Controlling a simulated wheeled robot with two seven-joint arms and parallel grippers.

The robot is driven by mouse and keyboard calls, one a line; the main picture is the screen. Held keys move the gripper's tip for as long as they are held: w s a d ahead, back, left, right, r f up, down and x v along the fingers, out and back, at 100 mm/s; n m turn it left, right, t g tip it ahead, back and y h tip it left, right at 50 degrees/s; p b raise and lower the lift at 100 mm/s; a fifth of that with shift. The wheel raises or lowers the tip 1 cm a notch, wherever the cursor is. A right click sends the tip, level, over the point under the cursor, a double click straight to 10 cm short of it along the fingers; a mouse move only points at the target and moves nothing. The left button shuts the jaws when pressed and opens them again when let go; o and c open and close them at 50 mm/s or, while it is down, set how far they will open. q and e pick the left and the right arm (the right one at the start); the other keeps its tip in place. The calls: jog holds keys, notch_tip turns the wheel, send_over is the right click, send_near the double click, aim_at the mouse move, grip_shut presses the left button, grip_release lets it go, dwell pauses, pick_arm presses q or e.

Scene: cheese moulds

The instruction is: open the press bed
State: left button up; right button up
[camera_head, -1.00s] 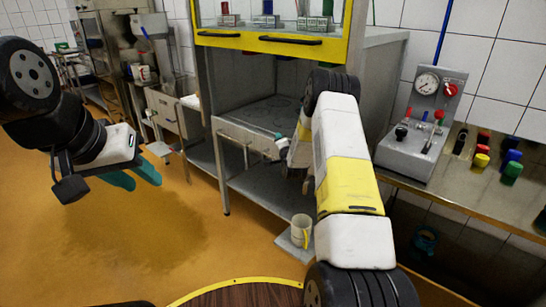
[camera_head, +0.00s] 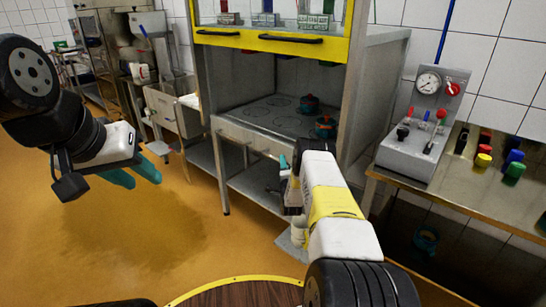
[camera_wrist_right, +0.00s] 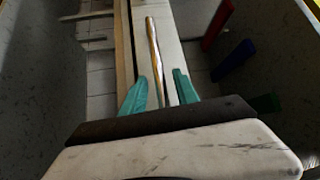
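The press bed (camera_head: 262,108) is a grey flat surface with ring marks, inside the cabinet below the yellow-framed window. A pale front panel (camera_head: 232,130) with a thin bar handle (camera_head: 250,147) runs along its front edge. My right gripper (camera_head: 284,162) is at the right end of this panel, mostly hidden by my own arm. In the right wrist view its two teal fingers (camera_wrist_right: 158,90) stand apart, with a thin metal bar (camera_wrist_right: 152,45) between them; contact cannot be told. My left gripper (camera_head: 133,175) is open and empty over the floor at the left.
The yellow window frame (camera_head: 270,42) with dark handles is above. A side bench (camera_head: 455,190) at the right carries a gauge box (camera_head: 415,140) and coloured blocks.

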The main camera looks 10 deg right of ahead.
jog(key=shift+w+d, duration=0.1)
jog(key=shift+w, duration=0.65)
jog(key=shift+r, duration=0.1)
grip_shut()
dwell(0.8)
